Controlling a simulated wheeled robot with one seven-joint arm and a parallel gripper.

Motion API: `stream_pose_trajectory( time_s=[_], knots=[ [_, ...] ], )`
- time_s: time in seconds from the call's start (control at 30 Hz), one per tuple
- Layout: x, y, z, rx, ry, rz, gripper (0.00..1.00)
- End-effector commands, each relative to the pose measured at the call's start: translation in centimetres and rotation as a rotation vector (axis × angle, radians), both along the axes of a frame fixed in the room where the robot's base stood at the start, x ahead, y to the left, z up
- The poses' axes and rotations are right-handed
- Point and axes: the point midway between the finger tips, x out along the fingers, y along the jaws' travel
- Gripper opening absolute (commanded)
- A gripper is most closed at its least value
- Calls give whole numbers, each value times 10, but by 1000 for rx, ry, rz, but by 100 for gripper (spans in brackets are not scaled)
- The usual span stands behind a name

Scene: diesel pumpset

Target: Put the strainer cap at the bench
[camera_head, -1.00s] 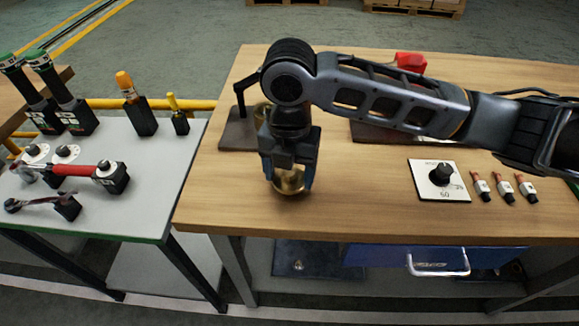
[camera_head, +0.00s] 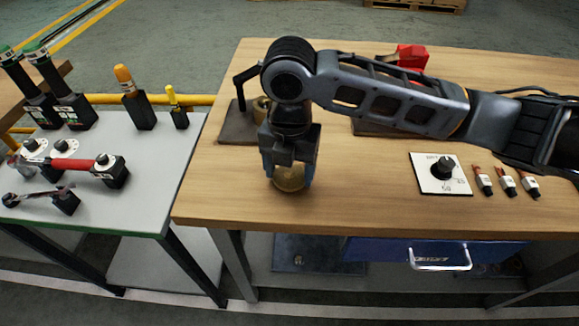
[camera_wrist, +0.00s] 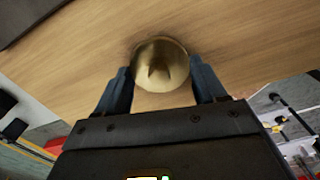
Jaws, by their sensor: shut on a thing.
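The brass strainer cap (camera_head: 290,180) is between the two fingers of my gripper (camera_head: 287,178), which is shut on it. In the head view the cap sits low, at or just above the wooden bench top (camera_head: 350,205), near the bench's front left part. I cannot tell for sure whether it touches the wood. In the wrist view the round cap (camera_wrist: 160,64) shows its brass face between the blue-grey fingertips of my gripper (camera_wrist: 161,82), with bench wood around it. The gripper points down.
A dark block (camera_head: 238,125) with a handle stands behind my gripper. A grey tool table (camera_head: 150,180) is on the left. Bare wood lies right of the gripper.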

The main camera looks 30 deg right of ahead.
Motion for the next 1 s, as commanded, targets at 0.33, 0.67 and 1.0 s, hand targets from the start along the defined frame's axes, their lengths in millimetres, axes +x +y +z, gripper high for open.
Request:
stream_pose_trajectory(
  time_s=[0.33, 0.67, 1.0],
  knots=[
    [0, 0, -3, 0, 0, 0, 26],
    [0, 0, -6, 0, 0, 0, 75],
    [0, 0, -6, 0, 0, 0, 100]
  ],
)
